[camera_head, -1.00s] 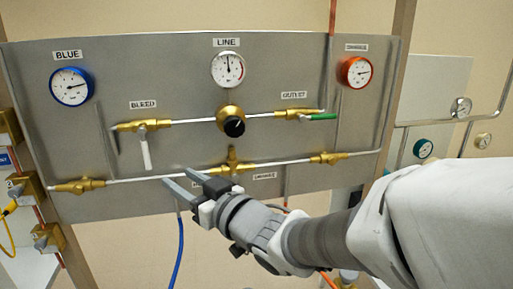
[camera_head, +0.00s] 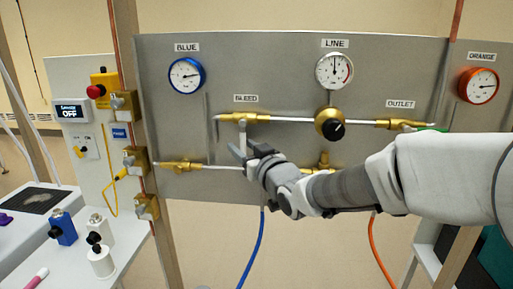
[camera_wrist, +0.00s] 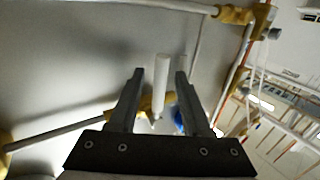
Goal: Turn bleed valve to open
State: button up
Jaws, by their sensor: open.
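The bleed valve (camera_head: 232,118) is a brass fitting on the upper pipe under the BLEED label (camera_head: 245,98). Its white lever (camera_head: 242,134) hangs down from it, the lower part hidden by my gripper in the head view. My gripper (camera_head: 240,151) is open, its fingers at the lever. In the wrist view the white lever (camera_wrist: 161,85) stands between the two spread fingers of my gripper (camera_wrist: 159,73), with a visible gap on each side.
The blue gauge (camera_head: 186,75), line gauge (camera_head: 334,70) and black regulator knob (camera_head: 337,130) are on the grey panel (camera_head: 270,70). A lower pipe (camera_head: 222,167) runs just below my gripper. Blue (camera_head: 254,250) and orange (camera_head: 378,255) hoses hang beneath.

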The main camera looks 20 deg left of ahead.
jog(key=shift+w+a, duration=0.1)
grip_shut()
dwell(1.4)
